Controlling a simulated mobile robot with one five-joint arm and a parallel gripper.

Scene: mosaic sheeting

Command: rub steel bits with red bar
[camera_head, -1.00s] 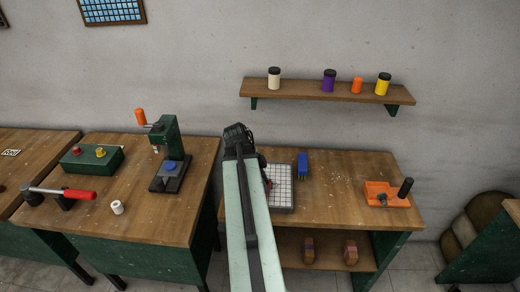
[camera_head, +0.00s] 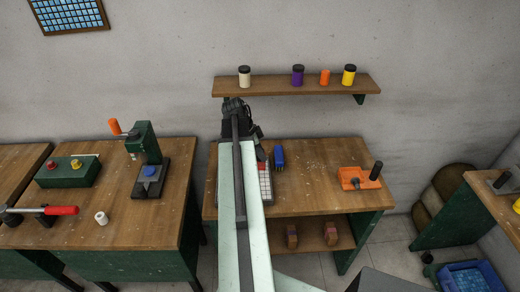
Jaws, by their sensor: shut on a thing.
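My gripper (camera_head: 258,148) is dark, at the end of my pale green arm, over the left part of the middle workbench (camera_head: 315,190). Its fingers are largely hidden. A red piece, the red bar (camera_head: 262,165), shows just below it at the arm's right edge; my gripper is shut on it. The red bar appears over the white gridded plate (camera_head: 266,186), mostly hidden by my arm; I cannot tell whether they touch. Small pale bits (camera_head: 318,165) lie scattered on the bench right of the blue block; they are too small to tell whether they are steel.
A blue block (camera_head: 279,157) stands beside the plate. An orange holder (camera_head: 352,180) with a dark handle is at the bench's right. A wall shelf (camera_head: 310,86) with several jars is above. A bench with a green press (camera_head: 145,145) stands left.

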